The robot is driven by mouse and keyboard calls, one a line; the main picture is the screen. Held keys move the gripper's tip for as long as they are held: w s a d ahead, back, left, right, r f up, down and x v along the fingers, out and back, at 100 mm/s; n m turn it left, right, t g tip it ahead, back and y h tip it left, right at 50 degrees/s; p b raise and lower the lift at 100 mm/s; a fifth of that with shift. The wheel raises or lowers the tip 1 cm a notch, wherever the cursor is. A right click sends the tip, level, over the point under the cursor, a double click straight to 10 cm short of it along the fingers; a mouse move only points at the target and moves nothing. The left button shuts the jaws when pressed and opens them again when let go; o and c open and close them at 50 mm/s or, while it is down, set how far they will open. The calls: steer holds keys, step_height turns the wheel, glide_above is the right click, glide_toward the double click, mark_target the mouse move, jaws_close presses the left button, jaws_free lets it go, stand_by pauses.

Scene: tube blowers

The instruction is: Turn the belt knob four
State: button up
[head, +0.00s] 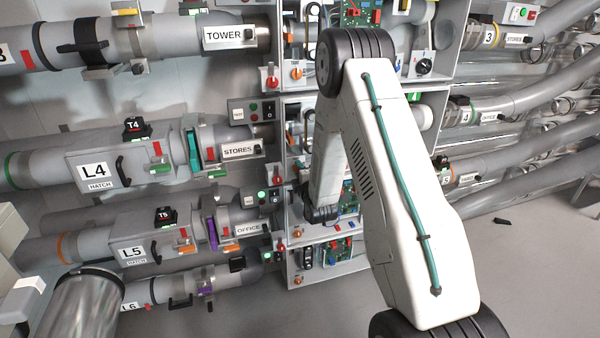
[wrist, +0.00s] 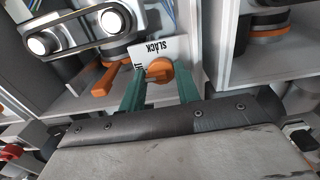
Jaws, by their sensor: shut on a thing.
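In the wrist view, an orange knob (wrist: 160,70) sits beside a white card reading SLACK (wrist: 160,47), which appears upside down. My gripper (wrist: 161,84) has its two green fingers on either side of the knob and is shut on it. A black belt (wrist: 78,25) runs round two bright pulleys at the upper left. In the head view my arm hides the gripper and this knob. The row marked L4 (head: 95,172) lies left of my arm. The knob's number cannot be read in the wrist view.
A second orange handle (wrist: 110,78) lies close to the left finger. Grey cabinet walls (wrist: 211,45) stand to the right. In the head view, the cabinet (head: 285,200) has pipes on both sides. Floor (head: 540,270) is clear at the right except for a small dark piece (head: 502,221).

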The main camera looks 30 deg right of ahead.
steer(key=o, duration=0.7)
steer(key=v, duration=0.7)
steer(key=shift+s+a, duration=0.15)
steer(key=shift+s, duration=0.25)
